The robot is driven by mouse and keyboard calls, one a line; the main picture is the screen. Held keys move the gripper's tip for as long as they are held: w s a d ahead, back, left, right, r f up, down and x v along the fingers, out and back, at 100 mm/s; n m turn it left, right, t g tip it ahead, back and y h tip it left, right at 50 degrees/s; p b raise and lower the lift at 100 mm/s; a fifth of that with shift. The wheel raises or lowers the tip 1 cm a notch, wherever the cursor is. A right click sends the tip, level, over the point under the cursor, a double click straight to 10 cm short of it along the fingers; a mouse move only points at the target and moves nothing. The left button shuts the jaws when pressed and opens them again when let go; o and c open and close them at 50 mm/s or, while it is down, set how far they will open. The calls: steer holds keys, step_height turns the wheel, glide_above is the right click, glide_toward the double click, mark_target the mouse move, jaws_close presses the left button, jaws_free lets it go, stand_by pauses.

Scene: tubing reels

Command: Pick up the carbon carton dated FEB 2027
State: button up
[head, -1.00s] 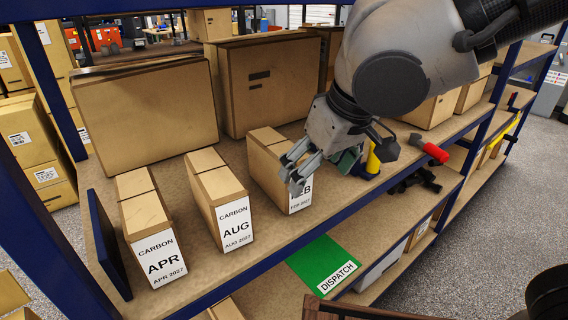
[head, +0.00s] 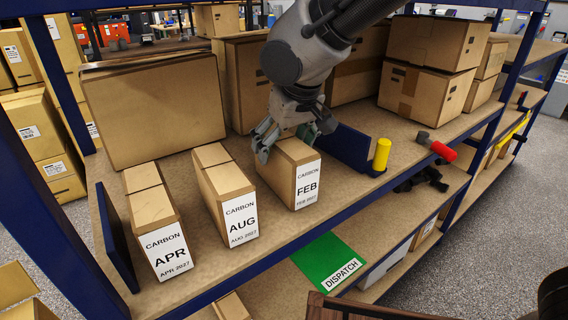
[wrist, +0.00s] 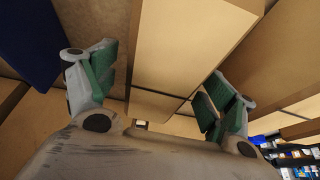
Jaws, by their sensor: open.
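The carbon carton dated FEB 2027 (head: 306,184) stands upright on the shelf, the rightmost of three labelled cartons, its white label facing front. My gripper (head: 290,140) is at its top rear, with a finger at either side. In the wrist view the carton (wrist: 185,50) lies between the open green-padded fingers (wrist: 160,85), with gaps visible on both sides. Whether either pad touches it, I cannot tell. The AUG 2027 carton (head: 240,218) stands to its left, and the APR 2027 carton (head: 166,250) farther left.
A blue divider (head: 350,148) and a yellow cylinder (head: 382,154) stand right of the FEB carton. Large brown boxes (head: 155,110) line the back. A red-ended tool (head: 442,150) lies farther right. A green DISPATCH mat (head: 325,258) is on the lower level.

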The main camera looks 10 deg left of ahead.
steer(key=shift+x, duration=1.35)
steer(key=shift+f, duration=0.25)
steer(key=c, duration=1.1)
